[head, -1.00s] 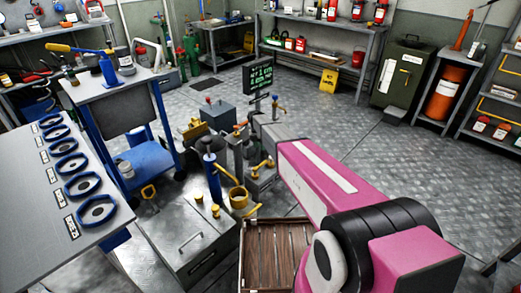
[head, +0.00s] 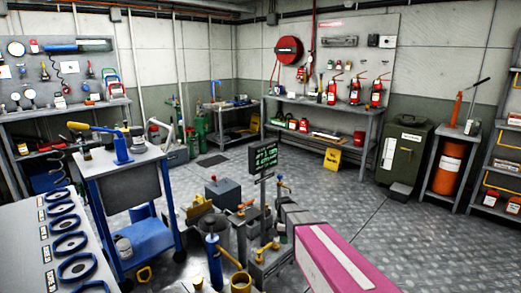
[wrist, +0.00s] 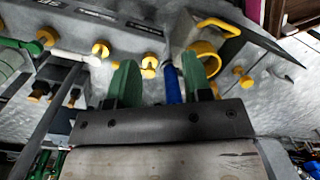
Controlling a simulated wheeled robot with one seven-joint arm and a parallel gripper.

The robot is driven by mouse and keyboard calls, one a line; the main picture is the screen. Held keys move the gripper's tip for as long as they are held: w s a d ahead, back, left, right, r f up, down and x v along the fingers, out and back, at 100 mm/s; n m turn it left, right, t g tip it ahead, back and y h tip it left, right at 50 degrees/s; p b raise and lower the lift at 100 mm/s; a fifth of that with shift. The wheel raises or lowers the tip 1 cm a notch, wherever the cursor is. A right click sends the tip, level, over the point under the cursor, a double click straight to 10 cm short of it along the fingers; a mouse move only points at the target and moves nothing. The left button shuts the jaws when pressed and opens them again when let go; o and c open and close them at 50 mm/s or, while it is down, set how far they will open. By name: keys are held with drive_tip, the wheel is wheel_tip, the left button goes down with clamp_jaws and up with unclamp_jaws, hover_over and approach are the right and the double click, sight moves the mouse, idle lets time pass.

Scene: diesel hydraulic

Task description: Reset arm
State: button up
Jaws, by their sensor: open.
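My pink arm (head: 340,262) reaches forward from the lower right in the head view, with its grey wrist end near the hydraulic bench. In the wrist view my gripper (wrist: 165,82) has two green fingers spread apart. A blue cylinder (wrist: 172,84) shows behind the gap between them, beside the right finger; I cannot tell how far off it is. Yellow knobs (wrist: 149,66) and a yellow ring (wrist: 204,54) show beyond the fingertips. In the head view the fingers are hard to make out among the bench parts.
A blue pump cylinder (head: 214,258) and a yellow cup (head: 240,283) stand left of my arm. A small green-text display (head: 264,157) stands behind the bench. A blue trolley (head: 150,248) and a table with blue rings (head: 70,242) are at left. Open floor (head: 345,205) lies at right.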

drive_tip(key=s+d+r+m, duration=0.3)
drive_tip(key=s+m, duration=0.4)
drive_tip(key=s, duration=0.2)
drive_tip(key=s+d+r+m, duration=0.4)
drive_tip(key=s+m, duration=0.4)
drive_tip(key=s, duration=0.2)
drive_tip(key=shift+d+r+t+y, duration=0.15)
drive_tip(key=shift+t+y, duration=0.25)
